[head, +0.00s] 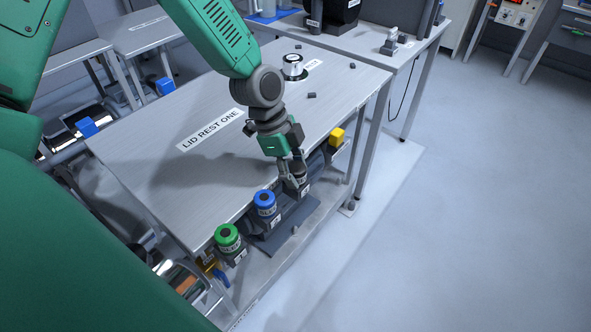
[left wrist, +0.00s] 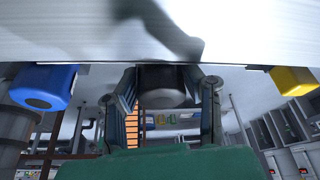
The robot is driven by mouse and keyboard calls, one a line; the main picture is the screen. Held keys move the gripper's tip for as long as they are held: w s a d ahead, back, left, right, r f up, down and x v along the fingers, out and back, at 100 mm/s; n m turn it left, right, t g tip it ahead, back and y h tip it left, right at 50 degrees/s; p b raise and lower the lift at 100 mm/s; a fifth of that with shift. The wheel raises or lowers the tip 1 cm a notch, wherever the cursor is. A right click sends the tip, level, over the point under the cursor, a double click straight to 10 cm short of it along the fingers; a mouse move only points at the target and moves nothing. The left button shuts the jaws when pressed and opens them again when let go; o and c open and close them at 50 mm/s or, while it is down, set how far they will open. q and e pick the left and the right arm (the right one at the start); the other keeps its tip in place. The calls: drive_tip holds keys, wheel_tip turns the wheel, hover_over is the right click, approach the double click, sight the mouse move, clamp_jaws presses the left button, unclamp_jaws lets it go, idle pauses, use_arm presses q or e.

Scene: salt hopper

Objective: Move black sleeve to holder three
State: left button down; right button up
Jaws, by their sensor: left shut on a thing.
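The black sleeve (left wrist: 165,86) shows between the two fingers in the left wrist view. In the head view the sleeve (head: 300,180) is mostly hidden by my left gripper (head: 293,176), which is shut on it. The gripper is at the table's front edge, at the third place in the row of holders, right of the blue sleeve. Holder three itself is largely hidden, so I cannot tell whether the sleeve is seated in it. My right gripper is not in view.
A green sleeve (head: 227,237) and a blue sleeve (head: 264,203) stand in holders to the left. A yellow block-like part (head: 337,137) is to the right. The metal table (head: 165,170) has a "LID REST ONE" label and a silver lid-like object (head: 292,67) at the back.

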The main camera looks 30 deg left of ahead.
use_arm(q)
drive_tip(key=shift+w+r, duration=0.15)
drive_tip(key=shift+w, duration=0.15)
drive_tip(key=c, duration=1)
unclamp_jaws()
drive_tip(key=shift+o, duration=0.2)
drive_tip(key=shift+s, duration=0.1)
drive_tip(key=o, duration=0.5)
